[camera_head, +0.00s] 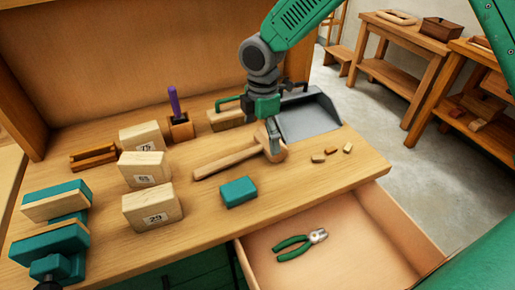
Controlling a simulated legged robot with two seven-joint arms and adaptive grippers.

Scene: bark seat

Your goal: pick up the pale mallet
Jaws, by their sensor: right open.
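The pale wooden mallet (228,163) lies on the bench top, its handle pointing left and its round head at the right end. My right gripper (272,143) comes down from above at the mallet's head, with its fingers over or beside the head and hiding part of it. I cannot tell whether the fingers touch the wood. The right gripper is open. My left gripper is not in the view.
Numbered wooden blocks (152,205) stand left of the mallet. A teal block (238,192) lies just in front. A grey dustpan (308,115) is behind right, and small wood bits (318,158) lie right. An open drawer (370,262) holds green-handled pliers (292,246).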

